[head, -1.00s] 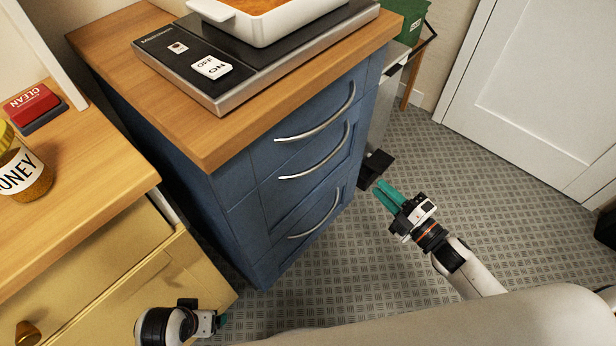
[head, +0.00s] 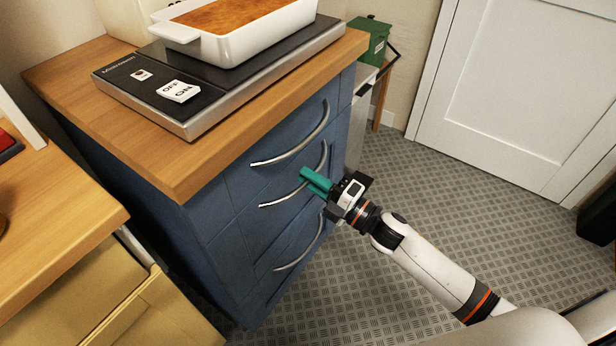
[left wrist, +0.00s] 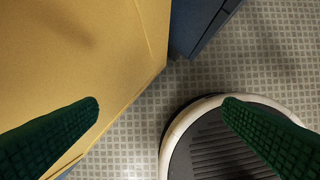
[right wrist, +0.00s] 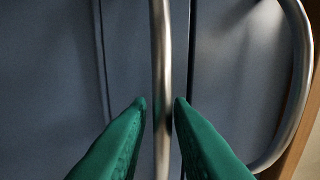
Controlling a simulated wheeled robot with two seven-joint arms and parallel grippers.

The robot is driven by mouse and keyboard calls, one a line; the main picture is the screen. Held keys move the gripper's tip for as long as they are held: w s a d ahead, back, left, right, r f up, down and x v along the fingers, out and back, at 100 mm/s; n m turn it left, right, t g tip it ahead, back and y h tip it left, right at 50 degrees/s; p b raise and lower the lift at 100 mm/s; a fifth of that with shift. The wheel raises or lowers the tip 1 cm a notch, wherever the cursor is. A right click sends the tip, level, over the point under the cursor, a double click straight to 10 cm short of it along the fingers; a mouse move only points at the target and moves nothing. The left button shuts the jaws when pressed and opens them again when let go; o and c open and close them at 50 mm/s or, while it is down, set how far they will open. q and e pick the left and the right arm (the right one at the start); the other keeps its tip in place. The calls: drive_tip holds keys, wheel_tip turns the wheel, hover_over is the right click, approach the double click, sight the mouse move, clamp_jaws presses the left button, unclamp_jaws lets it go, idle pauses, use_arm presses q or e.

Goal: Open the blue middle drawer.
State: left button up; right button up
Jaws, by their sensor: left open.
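The blue cabinet has stacked drawers with curved metal handles. The middle drawer (head: 248,219) is in its centre, and its front looks flush with the others. My right gripper (head: 306,181) is at the middle drawer's handle (head: 268,205). In the right wrist view the handle (right wrist: 161,60) runs upright between the two green fingertips (right wrist: 160,104), which are drawn close together around it. A slim gap seems to show on the left side. My left gripper (left wrist: 162,108) is open and empty over the floor, beside the yellow cabinet, and is out of the head view.
The top drawer's handle (head: 295,148) and the bottom drawer's handle (head: 302,250) lie close above and below. A yellow cabinet (head: 150,315) is at left. Grey floor (head: 440,215) is open at right.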

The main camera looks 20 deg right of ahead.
use_arm(q)
drive_tip(key=shift+r, duration=0.1)
use_arm(e)
drive_tip(key=shift+w+a+r, duration=0.1)
drive_tip(key=shift+w+a, duration=0.2)
drive_tip(key=shift+w, duration=0.05)
clamp_jaws()
use_arm(q)
drive_tip(key=shift+s, duration=0.1)
use_arm(e)
drive_tip(key=shift+s, duration=0.1)
